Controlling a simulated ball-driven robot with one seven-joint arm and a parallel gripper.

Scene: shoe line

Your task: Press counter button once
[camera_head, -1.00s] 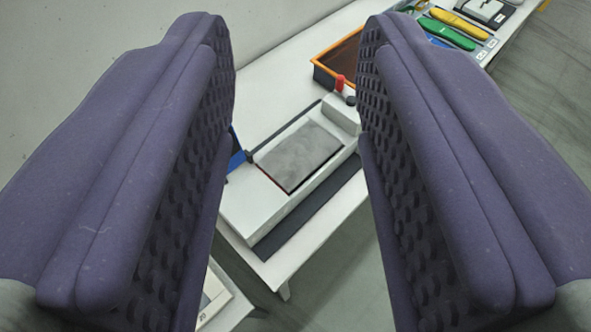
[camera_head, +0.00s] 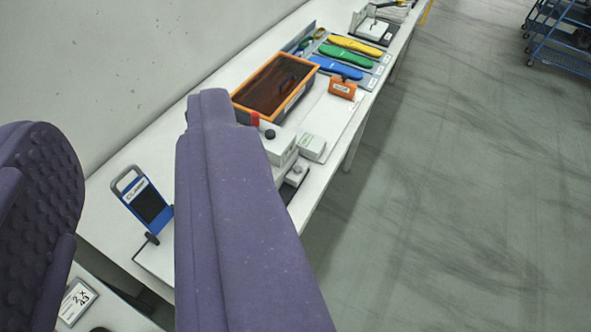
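My gripper (camera_head: 126,120) is open and empty. Its two purple padded fingers stand apart on the left side of the view, above the bench. I cannot tell for sure which thing is the counter, and no counter button can be picked out. A blue device with a handle and dark screen (camera_head: 145,203) stands on the bench, seen between the fingers. A small white unit with dark printed figures (camera_head: 76,301) is at the lower left, partly hidden by the left finger. A white machine with a black knob (camera_head: 278,145) is mostly hidden behind the right finger.
An orange-rimmed bin (camera_head: 275,88) stands farther along the white bench. Blue (camera_head: 335,67), green (camera_head: 346,55) and yellow (camera_head: 355,45) insoles lie beyond it. An orange block (camera_head: 342,88) is near the edge. Floor is clear at right, up to a blue cart (camera_head: 562,40).

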